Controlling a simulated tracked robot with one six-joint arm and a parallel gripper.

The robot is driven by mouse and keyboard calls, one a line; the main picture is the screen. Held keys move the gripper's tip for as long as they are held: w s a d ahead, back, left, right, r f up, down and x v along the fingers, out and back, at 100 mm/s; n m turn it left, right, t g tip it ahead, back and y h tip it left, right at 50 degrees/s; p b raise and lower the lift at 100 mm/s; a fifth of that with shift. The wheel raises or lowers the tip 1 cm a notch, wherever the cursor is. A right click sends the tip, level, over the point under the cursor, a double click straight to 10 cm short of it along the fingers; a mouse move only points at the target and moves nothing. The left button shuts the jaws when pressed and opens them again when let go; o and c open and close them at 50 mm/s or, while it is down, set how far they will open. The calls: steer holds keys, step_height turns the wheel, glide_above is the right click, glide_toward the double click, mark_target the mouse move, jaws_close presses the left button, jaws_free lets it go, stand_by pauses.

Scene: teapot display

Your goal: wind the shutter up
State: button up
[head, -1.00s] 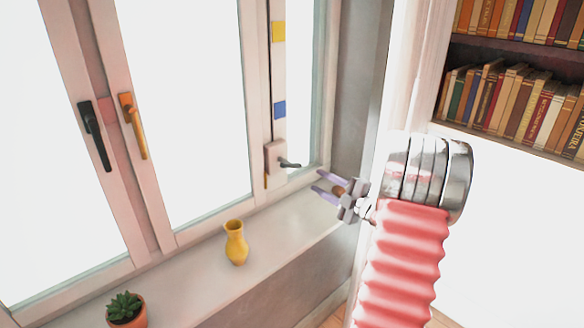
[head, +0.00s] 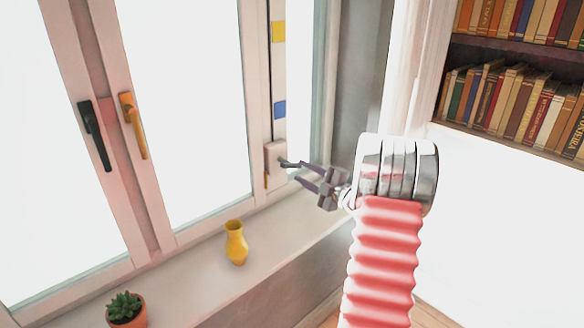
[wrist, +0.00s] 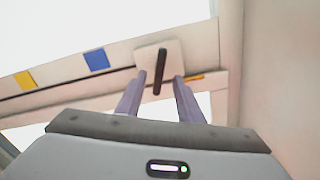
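A pale winder box (head: 275,165) sits low on the right window frame, with a short dark crank (head: 288,163) sticking out to the right. In the wrist view the crank (wrist: 157,85) is a dark bar on the square plate (wrist: 173,60). My gripper (head: 294,172) is at the crank's free end. Its two purple-grey fingers are apart. In the wrist view the fingertips (wrist: 160,77) lie on either side of the crank, with gaps visible on both sides. I cannot tell how deep the crank reaches between them. No shutter panel can be made out in the bright panes.
A yellow mark (head: 278,31) and a blue mark (head: 279,110) sit on the strip above the box. A black handle (head: 95,135) and an orange handle (head: 133,125) are on the left frames. A yellow vase (head: 236,243) and potted succulent (head: 126,309) stand on the sill.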

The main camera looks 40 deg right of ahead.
mark_target(294, 168)
steer(key=w, duration=0.6)
steer(key=shift+a, duration=0.1)
steer(key=shift+c, duration=0.4)
jaws_close()
